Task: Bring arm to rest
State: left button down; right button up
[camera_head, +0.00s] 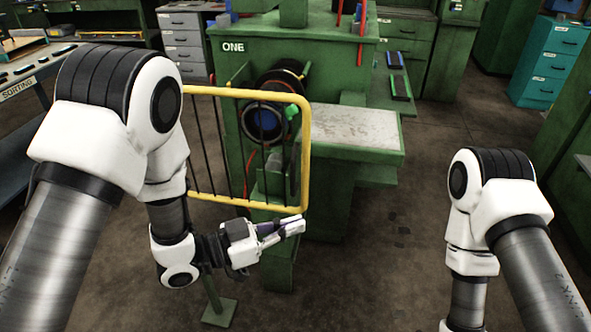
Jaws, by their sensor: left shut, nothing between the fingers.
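My left arm (168,205) comes in from the left and bends down and then to the right. My left gripper (302,225) is shut, with nothing between its fingers. It points right, and in the picture it overlaps the lower corner of the yellow guard frame; I cannot tell whether they touch. My right arm (492,205) comes in from the right and hangs down. Its gripper is below the picture's edge and out of view.
A green machine (290,50) marked ONE stands ahead, with a yellow barred guard (306,150) and a pale-topped bench (355,127). A sorting table (40,68) stands at left. Teal drawers (548,62) stand at back right. Floor between the machine and my right arm is clear.

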pick_arm(q)
jog(key=s+a+f+n+y, duration=0.35)
jog(key=a+f+y, duration=0.2)
jog(key=f, duration=0.55)
jog(key=s+a+f+n+y, duration=0.4)
jog(key=a+f, duration=0.3)
jog(key=f, duration=0.5)
jog(key=s+a+f+n+g+y, duration=0.2)
jog(key=s+a+f+g+y, duration=0.1)
jog(key=s, duration=0.4)
jog(key=s+a+f+n+g+y, duration=0.3)
jog(key=s+a+f+g, duration=0.1)
jog(key=s+a, duration=0.3)
jog(key=shift+s+a+n+g+y, duration=0.2)
jog(key=shift+s+n+g+y, duration=0.15)
jog(key=shift+s+g, duration=0.05)
jog(key=shift+f, duration=0.1)
